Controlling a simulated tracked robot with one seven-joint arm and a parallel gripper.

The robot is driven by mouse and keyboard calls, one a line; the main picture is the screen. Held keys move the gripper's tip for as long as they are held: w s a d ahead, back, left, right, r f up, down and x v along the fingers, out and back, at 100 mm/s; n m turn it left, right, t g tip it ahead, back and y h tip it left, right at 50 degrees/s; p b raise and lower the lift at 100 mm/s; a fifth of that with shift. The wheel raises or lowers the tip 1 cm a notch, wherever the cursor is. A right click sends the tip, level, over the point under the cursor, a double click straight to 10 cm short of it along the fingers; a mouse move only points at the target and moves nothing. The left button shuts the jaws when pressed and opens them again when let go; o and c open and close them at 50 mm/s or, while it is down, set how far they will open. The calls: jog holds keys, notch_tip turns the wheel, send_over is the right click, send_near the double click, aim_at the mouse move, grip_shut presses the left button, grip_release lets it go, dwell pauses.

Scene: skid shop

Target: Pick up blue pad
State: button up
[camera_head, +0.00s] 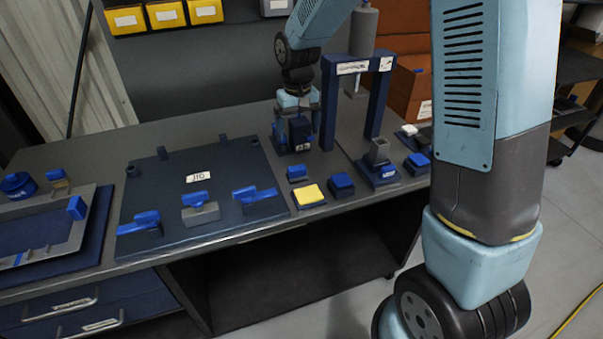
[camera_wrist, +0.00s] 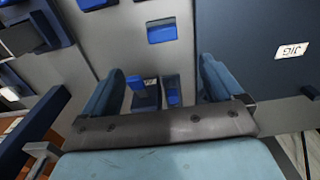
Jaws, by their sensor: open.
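A square blue pad (camera_head: 341,183) on a dark block lies near the bench's front edge, right of a yellow pad (camera_head: 309,195). A similar blue block (camera_head: 417,162) lies farther right; I cannot tell which is meant. A smaller blue piece (camera_head: 297,173) lies behind the yellow pad and also shows in the wrist view (camera_wrist: 162,32). A blue pad shows at the wrist view's top edge (camera_wrist: 97,4). My gripper (camera_wrist: 158,82) is open, pointing down behind these pieces. Two upright blue-topped pieces (camera_wrist: 158,92) show between its fingers; contact is unclear. My gripper's fingertips are mostly hidden in the head view.
A dark blue jig board (camera_head: 165,180) with blue clamps is left of my gripper. A blue arch frame (camera_head: 378,95) stands close on its right. A block with a grey post (camera_head: 378,155) stands before the arch. A framed tray (camera_head: 75,240) is far left.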

aim_at(297, 167)
jog(key=f, duration=1.4)
jog(key=shift+a+f, duration=0.15)
jog(key=shift+a, duration=0.1)
jog(key=c, duration=1.1)
